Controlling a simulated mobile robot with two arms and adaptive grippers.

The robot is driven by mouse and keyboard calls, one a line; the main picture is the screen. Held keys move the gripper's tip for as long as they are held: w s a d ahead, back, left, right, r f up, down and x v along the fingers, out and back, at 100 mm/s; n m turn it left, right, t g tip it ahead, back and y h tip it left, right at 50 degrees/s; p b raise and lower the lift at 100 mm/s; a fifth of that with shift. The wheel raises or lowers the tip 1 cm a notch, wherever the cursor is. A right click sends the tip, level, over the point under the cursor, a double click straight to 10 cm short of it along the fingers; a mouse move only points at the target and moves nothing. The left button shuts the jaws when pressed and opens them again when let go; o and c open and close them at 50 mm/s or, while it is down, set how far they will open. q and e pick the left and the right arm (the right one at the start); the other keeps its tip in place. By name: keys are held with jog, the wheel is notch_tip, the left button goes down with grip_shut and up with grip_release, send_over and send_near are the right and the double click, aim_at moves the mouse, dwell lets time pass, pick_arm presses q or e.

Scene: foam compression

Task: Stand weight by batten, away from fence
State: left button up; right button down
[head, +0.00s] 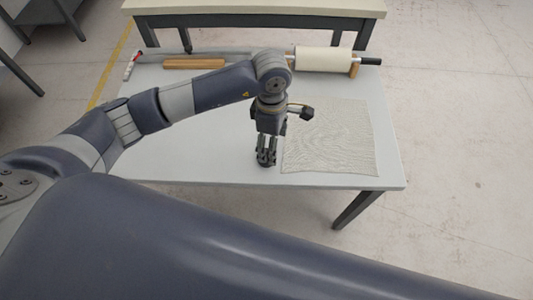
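A wooden strip (195,64), which looks like the batten, lies near the table's back edge, left of centre. A thin grey rail (220,54) behind it may be the fence. My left gripper (267,162) points straight down, low over the table's front part, just left of a grey cloth-like sheet. Its fingers look close together, but I cannot tell whether they hold anything. I cannot make out the weight; it may be hidden by the gripper or arm. My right gripper is not in view.
The ribbed grey sheet (332,140) lies on the right of the white table (215,165). A cream roller (325,61) with a black end rests on a wooden support (354,66) at the back right. A red-and-white marker-like item (132,65) lies back left. Another table (260,6) stands behind.

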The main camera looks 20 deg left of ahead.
aim_at(267, 151)
pick_arm(q)
jog(key=shift+w+a+r+t+y, duration=0.1)
jog(key=shift+w+a+t+y, duration=0.2)
jog(key=shift+w+a, duration=0.25)
notch_tip(267, 151, down, 5)
jog(key=shift+a+r+p, duration=0.15)
jog(key=shift+r+p, duration=0.05)
jog(key=shift+p, duration=0.25)
jog(key=f, duration=0.1)
jog(key=f+p, duration=0.1)
jog(key=f, duration=0.2)
jog(key=shift+w+a+f+p, duration=0.1)
jog(key=shift+a+f+p, duration=0.2)
jog(key=shift+a+p, duration=0.05)
jog(key=shift+w+f, duration=0.1)
jog(key=shift+f, duration=0.55)
grip_shut()
